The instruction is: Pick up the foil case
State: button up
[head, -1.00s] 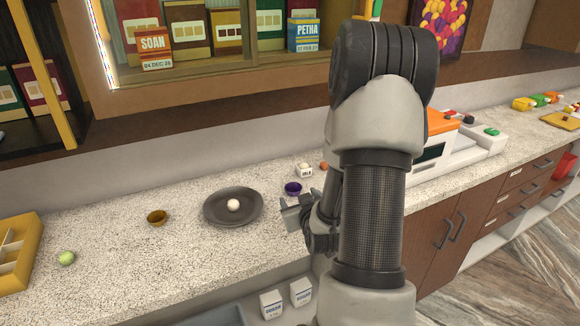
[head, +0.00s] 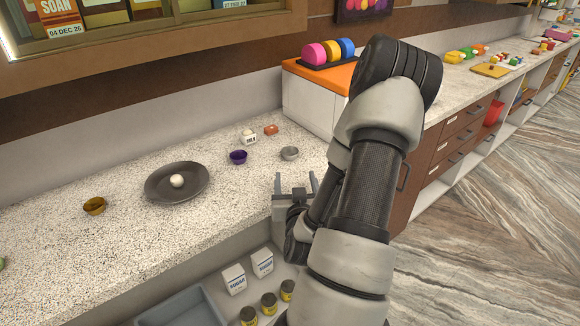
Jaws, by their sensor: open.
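Three small cups stand on the speckled counter (head: 120,245). A silver-grey one (head: 289,153), which looks most like the foil case, is just beyond my gripper. A purple one (head: 238,157) stands to its left, and a gold-brown one (head: 95,206) is at the far left. My gripper (head: 294,181) is open at the counter's front edge, its fingers pointing toward the silver-grey cup. Nothing shows between the fingers, and a gap separates them from the cup.
A dark round plate (head: 155,190) holds a white ball (head: 177,181). An orange-topped white unit (head: 310,95) stands at the back right. Boxes (head: 234,279) and jars sit below the counter.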

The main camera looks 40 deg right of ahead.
aim_at(290, 157)
jog(key=b+x, duration=0.3)
jog(key=x, duration=0.4)
jog(key=shift+w+r+b+x, duration=0.1)
jog(key=shift+r+b+x, duration=0.1)
jog(key=shift+x, duration=1.25)
jog(key=shift+w+r+b+x, duration=0.15)
jog(key=shift+x, duration=1.35)
jog(key=shift+s+a, duration=0.1)
jog(key=shift+a, duration=0.15)
jog(key=c, duration=1.1)
